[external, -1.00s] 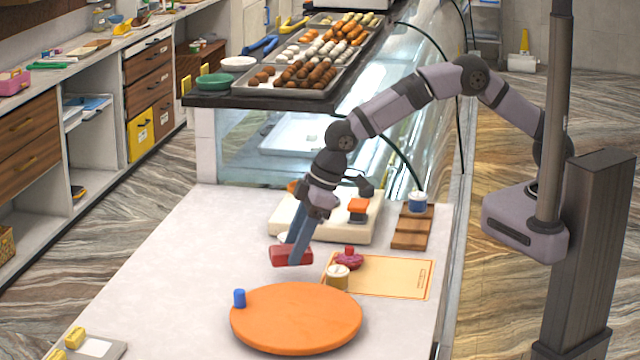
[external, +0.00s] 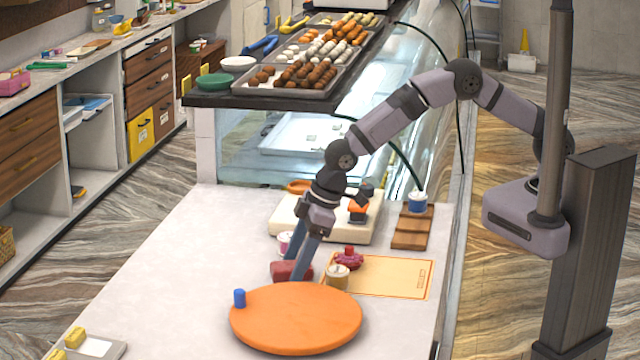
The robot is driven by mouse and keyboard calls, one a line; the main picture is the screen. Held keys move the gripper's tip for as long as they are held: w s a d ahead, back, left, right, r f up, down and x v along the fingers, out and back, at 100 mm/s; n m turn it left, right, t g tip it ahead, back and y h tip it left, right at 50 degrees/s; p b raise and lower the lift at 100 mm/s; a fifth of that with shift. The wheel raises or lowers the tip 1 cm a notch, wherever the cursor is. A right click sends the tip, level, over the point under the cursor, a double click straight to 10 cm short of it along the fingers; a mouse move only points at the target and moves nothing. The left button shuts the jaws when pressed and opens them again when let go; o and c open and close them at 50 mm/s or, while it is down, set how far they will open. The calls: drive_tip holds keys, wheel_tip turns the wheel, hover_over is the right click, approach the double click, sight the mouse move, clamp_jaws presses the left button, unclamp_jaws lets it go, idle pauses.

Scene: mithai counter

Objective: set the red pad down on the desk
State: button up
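The red pad (external: 281,270) is at the surface of the pale desk (external: 185,275), behind the orange round board. It is either on the desk or just above it; I cannot tell which. My gripper (external: 297,268) points down, with its fingers on either side of the pad. It looks shut on the pad, and the near finger covers part of the pad's front.
The orange round board (external: 296,318) with a blue piece (external: 239,298) is close in front. A gold tin (external: 338,277) and a dark red item (external: 348,260) are to the right, by a yellow mat (external: 400,277). A white-pink cup (external: 284,242) stands behind.

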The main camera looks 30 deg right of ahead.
drive_tip(key=shift+r, duration=0.1)
drive_tip(key=shift+r, duration=0.15)
drive_tip(key=b+v, duration=0.3)
drive_tip(key=v, duration=0.9)
drive_tip(key=shift+b, duration=0.35)
drive_tip(key=w+d+m+h+p, duration=0.15)
drive_tip(key=w+d, duration=0.35)
drive_tip(key=d, duration=0.5)
drive_tip(key=w+d+r+m+p, duration=0.1)
drive_tip(key=w+d+m+p, duration=0.2)
drive_tip(key=d, duration=0.6)
drive_tip(key=w+d+m+h, duration=0.1)
drive_tip(key=w+d+m, duration=0.1)
drive_tip(key=w+d, duration=0.6)
drive_tip(key=s+d+m+g+h+p, duration=0.1)
drive_tip(key=s+d+m, duration=0.1)
drive_tip(key=s+d, duration=0.5)
drive_tip(key=s+d+f+m+p, duration=0.1)
drive_tip(key=s+d+m+p, duration=0.15)
drive_tip(key=d, duration=0.75)
drive_tip(key=s+d+m+g+h+p, duration=0.1)
drive_tip(key=s+d+m, duration=0.25)
drive_tip(key=d, duration=0.55)
drive_tip(key=shift+n, duration=0.45)
drive_tip(key=f+b, duration=0.5)
drive_tip(key=shift+s+f, duration=0.2)
drive_tip(key=shift+s, duration=0.05)
